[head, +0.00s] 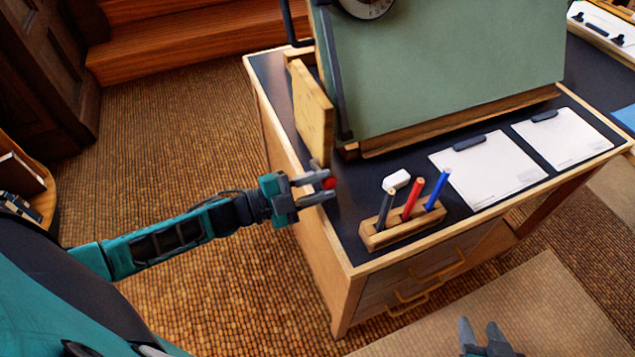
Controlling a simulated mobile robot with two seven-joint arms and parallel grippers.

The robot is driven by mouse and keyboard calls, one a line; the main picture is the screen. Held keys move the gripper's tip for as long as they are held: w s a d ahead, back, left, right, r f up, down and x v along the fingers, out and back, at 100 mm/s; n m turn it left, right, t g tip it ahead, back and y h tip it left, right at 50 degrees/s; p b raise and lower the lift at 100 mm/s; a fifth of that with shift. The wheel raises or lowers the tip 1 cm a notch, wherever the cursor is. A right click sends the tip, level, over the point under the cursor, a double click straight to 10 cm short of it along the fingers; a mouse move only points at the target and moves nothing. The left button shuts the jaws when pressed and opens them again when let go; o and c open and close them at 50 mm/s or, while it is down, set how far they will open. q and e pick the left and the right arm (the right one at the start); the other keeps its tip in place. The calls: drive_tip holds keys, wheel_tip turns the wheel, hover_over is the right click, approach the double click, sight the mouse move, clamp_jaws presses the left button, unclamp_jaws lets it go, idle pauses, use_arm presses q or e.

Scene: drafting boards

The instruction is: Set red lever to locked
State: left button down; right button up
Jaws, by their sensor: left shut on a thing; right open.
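The red lever (329,182) shows as a small red end at the left edge of the drafting table, below an upright wooden panel (312,112). My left gripper (325,188) reaches in from the left and is shut on the red lever, with a finger on either side of it. Most of the lever is hidden by the fingers, and no locked or unlocked marking is readable. The green drafting board (445,60) stands tilted beside the panel. My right gripper (482,332) is open and empty at the bottom edge, in front of the table.
A wooden holder (400,232) with black, red and blue pens stands near the front corner. A white eraser (396,180) and two clipboards (488,170) (562,138) lie on the dark tabletop. Wooden steps (190,45) rise at the back left. The woven floor left of the table is clear.

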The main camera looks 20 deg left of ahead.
use_arm(q)
drive_tip(key=shift+s+f, duration=0.15)
drive_tip(key=shift+f, duration=0.15)
drive_tip(key=c, duration=1.1)
unclamp_jaws()
drive_tip(key=o, duration=0.3)
drive_tip(key=shift+r, duration=0.15)
drive_tip(key=v, duration=1.2)
drive_tip(key=shift+s+a, duration=0.25)
drive_tip(key=shift+a, duration=0.05)
drive_tip(key=s+d+f+n+g+y, duration=0.2)
drive_tip(key=d+f+n+y, duration=0.4)
drive_tip(key=n, duration=1)
drive_tip(key=d+y, duration=0.3)
drive_tip(key=y, duration=0.1)
drive_tip(key=shift+d+f, duration=0.3)
drive_tip(key=shift+f, duration=0.05)
